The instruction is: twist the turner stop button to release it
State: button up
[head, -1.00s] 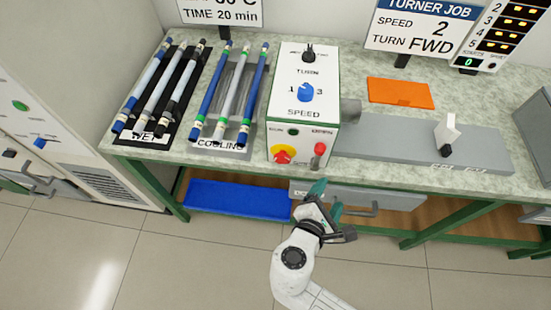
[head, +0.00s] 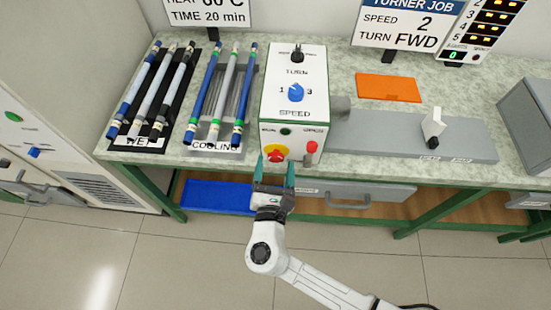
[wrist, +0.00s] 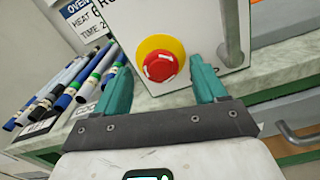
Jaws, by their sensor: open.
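The turner stop button (head: 277,152) is a red mushroom button on a yellow round base, low on the front of the white turner box (head: 292,95). In the wrist view the red stop button (wrist: 160,66) faces me, with white marks on its face. My gripper (head: 276,172) is open, just in front of and below the button. In the wrist view its two teal fingers (wrist: 162,88) stand either side of the button's lower part, with a gap on each side. Nothing is held, and I see no contact.
The speed dial (head: 296,92) is on the box top. Rods lie on the wet rack (head: 112,141) and cooling rack (head: 215,152) at left. A drawer handle (head: 348,203) is below right.

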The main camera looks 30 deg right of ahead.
jog(key=shift+x, duration=1.05)
jog(key=c, duration=1.1)
jog(key=shift+o, duration=0.2)
jog(key=shift+f+b, duration=0.1)
jog(key=shift+b, duration=0.2)
jog(key=m+b, duration=0.3)
jog(key=shift+f+m+b, duration=0.15)
jog(key=shift+m+b, duration=0.2)
jog(key=shift+m, duration=0.05)
jog(key=m+b, duration=0.2)
jog(key=shift+d+m+b, duration=0.1)
jog(key=shift+m+b, duration=0.2)
jog(key=shift+m, duration=0.1)
jog(key=shift+m+b, duration=0.5)
jog(key=shift+r, duration=0.3)
